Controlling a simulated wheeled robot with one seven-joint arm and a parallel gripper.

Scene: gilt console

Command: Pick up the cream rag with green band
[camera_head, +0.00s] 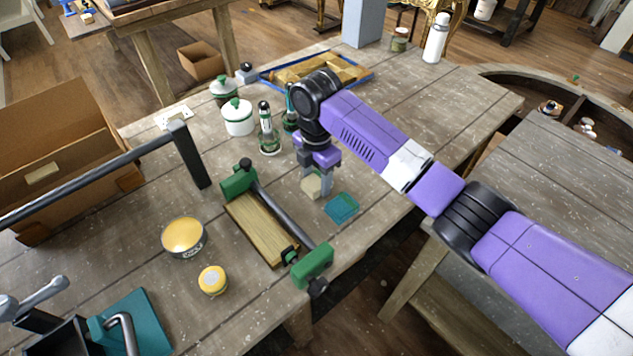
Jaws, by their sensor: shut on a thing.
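A small cream piece (311,187), which I take to be the rag, is at the fingertips of my gripper (319,186). My gripper points down over the wooden table, and its fingers are shut on the cream piece. A green band on it cannot be made out at this size. Part of the piece is hidden by the fingers. I cannot tell whether it touches the table or is just above it. A flat teal-green piece (341,208) lies to the right, close by and near the table edge.
A wooden board in a green-ended clamp (257,228) lies left of my gripper. A green bottle (268,130), a white lidded pot (238,118) and a blue-edged tray (358,76) stand behind. A yellow tin (183,238) is further left. The table's right side (430,105) is clear.

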